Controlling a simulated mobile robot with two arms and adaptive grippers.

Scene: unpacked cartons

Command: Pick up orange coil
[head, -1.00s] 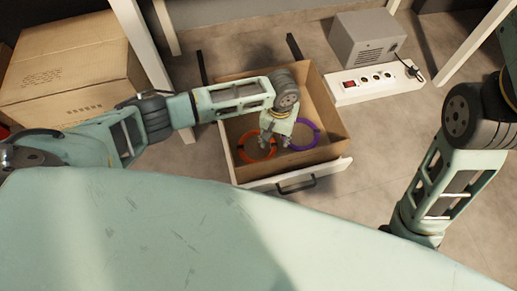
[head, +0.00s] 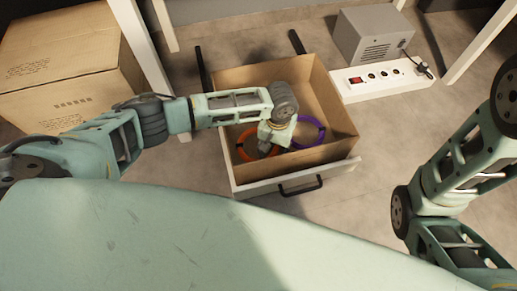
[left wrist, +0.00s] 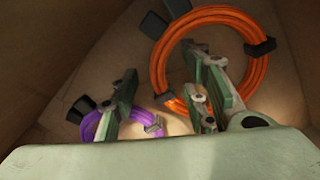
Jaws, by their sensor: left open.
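The orange coil (head: 241,148) lies in the left part of the open drawer, partly hidden by my left gripper (head: 267,147). In the left wrist view the orange coil (left wrist: 263,70) is a ring with dark clips at upper right. My left gripper (left wrist: 163,78) is open and empty. Its right finger overlaps the ring's opening, and the ring's left side shows between the fingers. I cannot tell whether they touch. My right gripper is out of view; only my right arm shows.
A purple coil (head: 321,135) lies to the right in the same drawer (head: 345,140), whose walls stand close around my left gripper. A cardboard box (head: 62,95) is at left. A power strip (head: 400,85) and a grey metal box (head: 372,38) are on the floor at right.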

